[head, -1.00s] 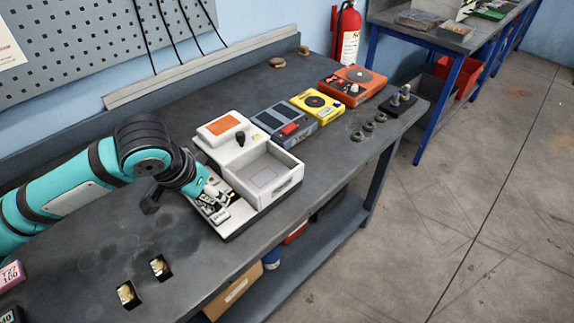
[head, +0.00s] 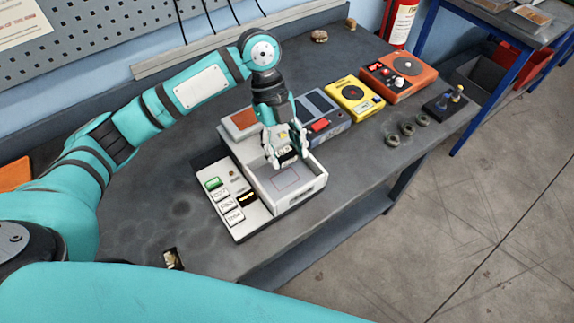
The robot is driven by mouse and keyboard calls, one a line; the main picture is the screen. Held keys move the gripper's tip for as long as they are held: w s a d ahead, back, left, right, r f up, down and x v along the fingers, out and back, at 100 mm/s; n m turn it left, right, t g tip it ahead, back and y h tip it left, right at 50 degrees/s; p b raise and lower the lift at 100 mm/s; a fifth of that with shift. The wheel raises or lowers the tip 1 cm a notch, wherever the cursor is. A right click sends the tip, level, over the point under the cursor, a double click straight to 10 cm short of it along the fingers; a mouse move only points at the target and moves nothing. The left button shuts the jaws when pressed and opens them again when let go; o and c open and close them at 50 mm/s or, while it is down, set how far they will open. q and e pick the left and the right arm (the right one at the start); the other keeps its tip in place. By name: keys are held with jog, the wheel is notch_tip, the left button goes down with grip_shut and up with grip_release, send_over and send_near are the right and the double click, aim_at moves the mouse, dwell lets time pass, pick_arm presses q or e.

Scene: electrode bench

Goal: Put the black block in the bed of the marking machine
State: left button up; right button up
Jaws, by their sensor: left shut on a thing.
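The marking machine (head: 318,188) is a white unit on the bench. It has an open tray-like bed with a thin square outline on the bed floor (head: 284,184). A panel of labelled keys (head: 228,203) lies on its left. My left gripper (head: 288,160) points down over the back part of the bed, shut on a small dark thing, which looks like the black block (head: 287,156). The fingers hide most of the block. I cannot tell whether it touches the bed floor. My right gripper is not in view.
A grey unit with a red button (head: 320,126), a yellow device (head: 354,93) and an orange device (head: 400,70) stand to the right. A small gold-and-dark piece (head: 172,259) lies at the near edge.

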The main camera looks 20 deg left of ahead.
aim_at(282, 151)
pick_arm(q)
jog(key=f, duration=0.3)
jog(key=shift+s+f+p, duration=0.2)
jog(key=shift+f+p, duration=0.1)
notch_tip(282, 151, down, 4)
jog(key=shift+w+r+p, duration=0.1)
jog(key=shift+r+p, duration=0.05)
jog(key=shift+p, duration=0.3)
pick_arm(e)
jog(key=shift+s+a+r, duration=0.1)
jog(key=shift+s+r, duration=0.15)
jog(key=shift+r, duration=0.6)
pick_arm(q)
jog(key=shift+f, duration=0.25)
jog(key=o, duration=1.4)
